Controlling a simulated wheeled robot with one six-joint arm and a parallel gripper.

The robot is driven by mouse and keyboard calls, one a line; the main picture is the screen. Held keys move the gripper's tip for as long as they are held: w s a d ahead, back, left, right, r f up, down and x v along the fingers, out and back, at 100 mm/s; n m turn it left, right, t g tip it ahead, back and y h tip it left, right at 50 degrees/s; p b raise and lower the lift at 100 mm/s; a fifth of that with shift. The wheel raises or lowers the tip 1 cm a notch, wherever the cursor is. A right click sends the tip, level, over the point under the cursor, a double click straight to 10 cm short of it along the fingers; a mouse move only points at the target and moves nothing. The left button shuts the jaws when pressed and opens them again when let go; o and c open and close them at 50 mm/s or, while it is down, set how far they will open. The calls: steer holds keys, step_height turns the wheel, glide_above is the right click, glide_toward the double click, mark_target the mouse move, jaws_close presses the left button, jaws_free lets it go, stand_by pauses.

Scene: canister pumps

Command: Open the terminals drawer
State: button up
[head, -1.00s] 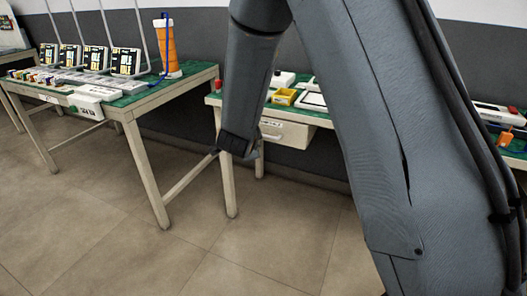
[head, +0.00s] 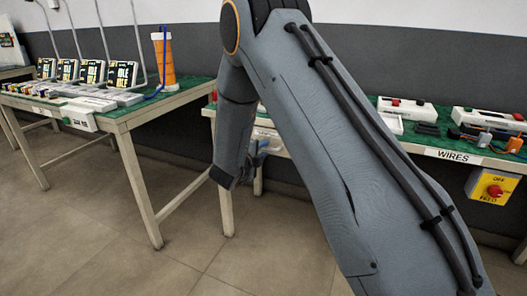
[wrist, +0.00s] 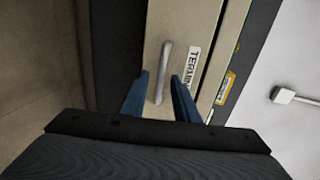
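The terminals drawer (wrist: 152,38) shows in the wrist view as a cream front with a partly visible label (wrist: 191,72) beginning "TERMIN". Its light grey bar handle (wrist: 162,72) stands between the two blue fingers of my gripper (wrist: 160,85). The fingers are apart, one on each side of the handle, with a visible gap to it. In the head view my gripper (head: 262,147) is at the front of the right bench, and my arm hides most of the drawer.
The right bench (head: 470,157) carries control boxes (head: 407,106), a "WIRES" label and a yellow feed switch (head: 492,187). A left bench (head: 122,122) holds several displays and an orange cylinder (head: 163,62). The floor between them is open.

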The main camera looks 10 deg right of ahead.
steer(key=shift+w+d, duration=0.15)
steer(key=shift+w, duration=0.1)
jaws_close()
steer(key=shift+s, duration=0.15)
